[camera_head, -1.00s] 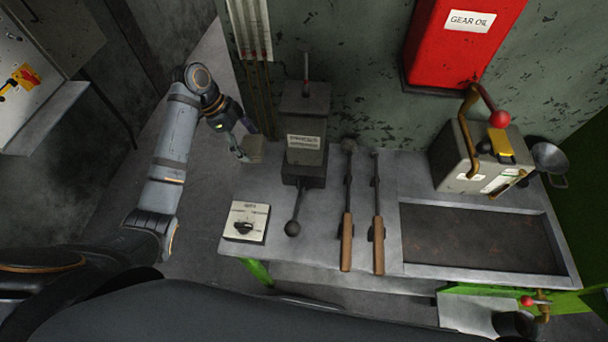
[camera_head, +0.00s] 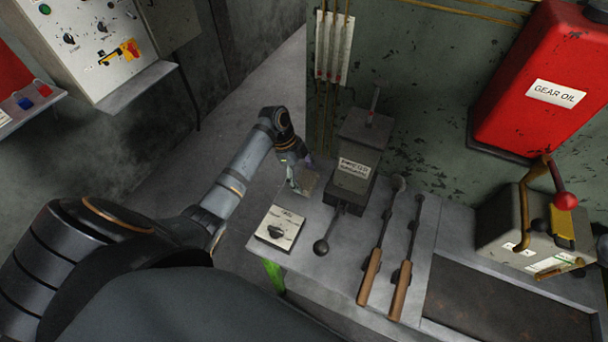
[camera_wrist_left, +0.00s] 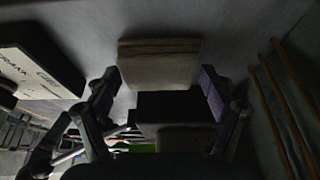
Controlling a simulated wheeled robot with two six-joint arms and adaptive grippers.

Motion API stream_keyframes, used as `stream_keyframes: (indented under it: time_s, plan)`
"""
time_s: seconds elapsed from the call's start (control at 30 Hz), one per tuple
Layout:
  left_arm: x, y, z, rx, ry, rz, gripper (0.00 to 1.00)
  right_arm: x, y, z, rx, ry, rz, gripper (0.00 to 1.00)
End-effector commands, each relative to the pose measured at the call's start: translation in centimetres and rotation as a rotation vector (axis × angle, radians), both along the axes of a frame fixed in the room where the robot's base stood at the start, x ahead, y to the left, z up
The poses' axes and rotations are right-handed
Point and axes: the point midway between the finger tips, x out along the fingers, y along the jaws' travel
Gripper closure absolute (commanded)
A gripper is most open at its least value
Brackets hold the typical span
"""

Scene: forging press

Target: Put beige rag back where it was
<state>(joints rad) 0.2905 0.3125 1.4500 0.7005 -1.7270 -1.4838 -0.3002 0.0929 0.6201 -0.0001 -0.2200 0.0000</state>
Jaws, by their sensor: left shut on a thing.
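The beige rag (camera_head: 307,184) is folded and hangs in my left gripper (camera_head: 298,177), over the far left part of the grey workbench (camera_head: 322,264). It is behind the dial box and left of the grey lever unit. In the left wrist view the rag (camera_wrist_left: 158,64) spans the space between the fingers of my left gripper (camera_wrist_left: 158,84), which is shut on it. I cannot tell whether the rag touches the bench top. My right gripper is not in view.
The white dial box (camera_head: 280,228) sits at the bench's front left corner. Yellowish pipes (camera_wrist_left: 285,92) run along the right in the wrist view. A red gear oil tank (camera_head: 530,75) hangs on the wall.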

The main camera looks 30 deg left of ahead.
Motion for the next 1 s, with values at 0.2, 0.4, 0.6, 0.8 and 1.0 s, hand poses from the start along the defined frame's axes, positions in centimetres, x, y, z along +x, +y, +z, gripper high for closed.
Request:
stream_keyframes:
  time_s: [0.2,0.4,0.6,0.8,1.0]
  plan:
    - [0.0,0.0,-0.4,0.0,-0.002,0.0,0.43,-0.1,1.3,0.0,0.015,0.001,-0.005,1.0]
    - [0.0,0.0,-0.8,0.0,-0.001,0.0,0.16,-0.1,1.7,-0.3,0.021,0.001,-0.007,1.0]
    - [0.0,0.0,-0.7,0.0,-0.001,0.0,0.0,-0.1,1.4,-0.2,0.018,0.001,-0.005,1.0]
    - [0.0,0.0,-0.7,0.0,-0.001,0.0,0.0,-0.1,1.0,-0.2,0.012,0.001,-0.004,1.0]
    - [0.1,0.4,0.3,0.001,-0.003,0.0,0.0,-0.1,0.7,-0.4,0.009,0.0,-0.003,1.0]
